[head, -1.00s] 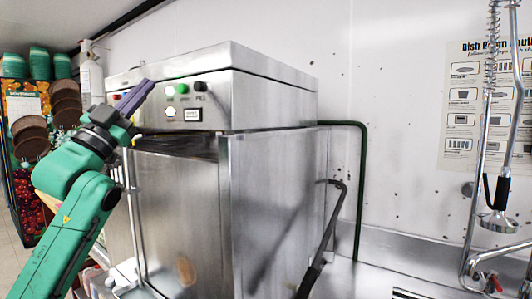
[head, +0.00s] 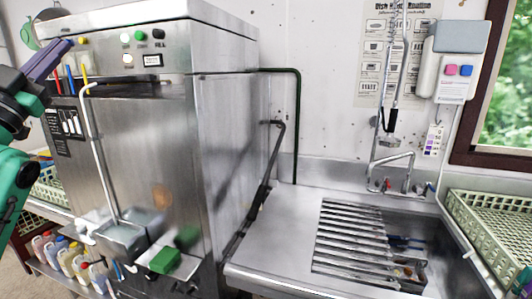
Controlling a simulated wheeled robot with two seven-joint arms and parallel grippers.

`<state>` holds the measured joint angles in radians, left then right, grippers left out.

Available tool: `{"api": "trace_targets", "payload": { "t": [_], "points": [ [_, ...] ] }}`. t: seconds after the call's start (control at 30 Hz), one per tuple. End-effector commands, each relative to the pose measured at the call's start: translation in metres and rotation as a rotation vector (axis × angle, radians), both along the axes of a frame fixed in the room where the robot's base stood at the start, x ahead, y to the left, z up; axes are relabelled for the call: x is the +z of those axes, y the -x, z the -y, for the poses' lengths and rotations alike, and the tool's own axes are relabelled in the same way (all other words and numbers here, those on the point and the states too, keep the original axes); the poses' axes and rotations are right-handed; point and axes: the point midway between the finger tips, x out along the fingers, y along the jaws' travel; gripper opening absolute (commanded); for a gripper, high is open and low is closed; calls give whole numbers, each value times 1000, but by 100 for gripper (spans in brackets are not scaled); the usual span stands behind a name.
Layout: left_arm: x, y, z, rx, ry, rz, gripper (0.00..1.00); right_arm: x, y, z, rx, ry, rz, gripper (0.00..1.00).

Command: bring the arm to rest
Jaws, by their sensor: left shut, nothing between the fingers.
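My left arm, green with black joints, comes in at the left edge. My left gripper (head: 66,45) has purple-grey fingers that are shut with nothing between them. It points up and right, in front of the upper left part of the steel dish machine (head: 150,130) in the picture. I cannot tell how far it is from the machine's front.
The machine has buttons (head: 140,36) on its top panel and a long handle (head: 264,185) at its right side. A steel sink counter (head: 265,245) with a slatted grate (head: 350,240) lies right. A spray tap (head: 389,141) hangs above. A green rack (head: 495,230) stands far right.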

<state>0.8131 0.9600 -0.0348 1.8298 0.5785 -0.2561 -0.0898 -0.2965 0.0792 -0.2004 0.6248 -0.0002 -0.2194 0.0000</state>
Motion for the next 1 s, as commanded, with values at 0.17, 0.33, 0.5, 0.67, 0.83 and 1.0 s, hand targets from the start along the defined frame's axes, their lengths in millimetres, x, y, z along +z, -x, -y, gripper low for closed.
{"api": "trace_targets", "payload": {
  "t": [0.17,0.33,0.5,0.67,0.83,1.0],
  "points": [
    [-44,-27,15,-8,7,-113,0,0,-1,0,0,0,1,0],
    [-108,-55,35,-15,18,-270,0,0,1,0,0,0,-1,0],
    [-209,-77,63,-19,38,-505,0,-1,5,1,0,2,-9,0],
    [-352,-69,99,-9,79,-842,0,-1,6,1,-1,2,-11,0],
    [-493,-7,129,34,144,-1221,0,-1,6,1,-1,2,-10,0],
    [-577,71,144,94,211,-1514,0,0,6,1,0,2,-10,0]
  ]
}}
